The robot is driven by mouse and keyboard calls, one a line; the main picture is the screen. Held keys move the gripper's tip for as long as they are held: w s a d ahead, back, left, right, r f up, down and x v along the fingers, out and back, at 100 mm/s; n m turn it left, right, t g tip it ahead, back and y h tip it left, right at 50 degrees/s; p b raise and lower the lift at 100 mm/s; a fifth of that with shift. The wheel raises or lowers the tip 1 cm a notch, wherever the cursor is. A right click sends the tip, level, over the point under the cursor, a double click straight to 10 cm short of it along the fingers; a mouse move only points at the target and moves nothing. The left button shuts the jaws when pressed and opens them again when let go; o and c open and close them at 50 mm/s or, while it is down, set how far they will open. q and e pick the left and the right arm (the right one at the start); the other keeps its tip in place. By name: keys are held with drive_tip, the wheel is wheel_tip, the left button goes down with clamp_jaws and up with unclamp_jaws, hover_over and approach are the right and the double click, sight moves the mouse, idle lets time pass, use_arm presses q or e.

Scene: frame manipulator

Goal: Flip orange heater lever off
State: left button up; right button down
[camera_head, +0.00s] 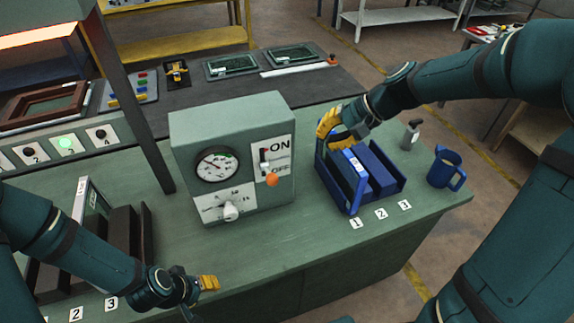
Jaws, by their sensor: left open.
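The grey-green heater box (190,130) stands on the bench in the head view. Its front has a round gauge (216,166), a white dial (230,211) and an ON/OFF plate. The lever's orange knob (272,180) sits low on this plate, beside the OFF label and below ON. My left gripper (206,284) is open near the bench's front edge, below and left of the lever, apart from the box. My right gripper (333,126) is at the top of a blue frame (343,178) in a blue rack, right of the box. Whether it grips the frame is unclear.
The blue rack (395,172) and a blue mug (443,167) stand right of the box. A dark rack (128,242) stands at left, partly behind my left arm. A dark post (129,110) rises left of the box. Bench top before the box is clear.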

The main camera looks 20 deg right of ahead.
sight(272, 179)
use_arm(q)
drive_tip(key=shift+f, duration=0.3)
use_arm(e)
drive_tip(key=s+a+x, duration=0.1)
drive_tip(key=s+x, duration=0.1)
drive_tip(key=x, duration=1.1)
drive_tip(key=shift+s, duration=0.15)
use_arm(q)
drive_tip(key=shift+b, duration=0.3)
use_arm(e)
drive_tip(key=shift+a, duration=0.15)
